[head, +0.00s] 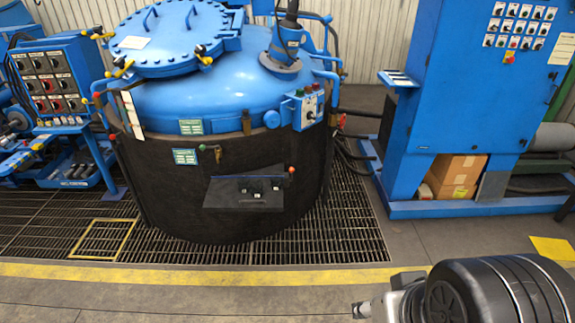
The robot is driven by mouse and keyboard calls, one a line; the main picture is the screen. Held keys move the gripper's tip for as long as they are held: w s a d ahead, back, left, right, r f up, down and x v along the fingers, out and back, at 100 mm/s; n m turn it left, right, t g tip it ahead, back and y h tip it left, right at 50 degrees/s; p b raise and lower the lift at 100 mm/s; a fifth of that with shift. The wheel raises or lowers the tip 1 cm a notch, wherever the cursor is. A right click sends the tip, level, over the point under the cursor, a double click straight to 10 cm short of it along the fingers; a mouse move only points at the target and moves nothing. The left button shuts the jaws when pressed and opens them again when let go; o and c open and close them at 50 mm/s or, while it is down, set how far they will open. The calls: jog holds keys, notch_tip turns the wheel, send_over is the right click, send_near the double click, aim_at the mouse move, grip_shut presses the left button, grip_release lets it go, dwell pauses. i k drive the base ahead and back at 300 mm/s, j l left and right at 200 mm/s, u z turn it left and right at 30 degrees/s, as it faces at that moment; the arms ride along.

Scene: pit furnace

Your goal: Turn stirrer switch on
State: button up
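The pit furnace (150,190) is a large dark drum with a blue domed cover (180,100). A blue stirrer-like drive unit (287,45) stands on the cover's right side. Below it, a small blue control box (308,108) on the furnace's front right carries green and red controls. A blue panel (48,80) with several rotary switches stands at the left. A tall blue cabinet (430,130) at the right has rows of switches (518,25). Labels are too small to read, so I cannot tell which is the stirrer switch. Part of my arm shows bottom right; my gripper's fingers are not visible.
A dark shelf (245,193) with small items juts from the furnace front. Floor grating (60,225) surrounds the furnace, with a yellow line (200,275) before it. Cardboard boxes (455,172) sit in the cabinet's base.

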aim_at(310, 116)
jog(key=i+l, duration=0.15)
jog(key=i, duration=2.55)
